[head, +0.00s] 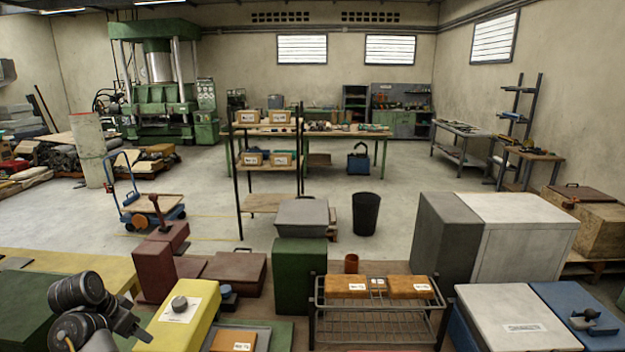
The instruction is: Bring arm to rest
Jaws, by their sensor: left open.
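My left arm comes in at the lower left corner, with dark rounded joints. My left gripper (143,334) is open and seems empty, low in the view, just left of a yellow block (187,318). I cannot tell whether it touches the block. A white sheet with a round grey knob lies on top of the yellow block. My right gripper is not in view.
A wire rack (378,311) with two orange boxes stands at the front centre, and a dark green box (300,268) is behind it. Grey and white cabinets (525,240) stand at right. A black bin (366,214) and shelf unit (267,203) stand farther back. Open floor lies beyond.

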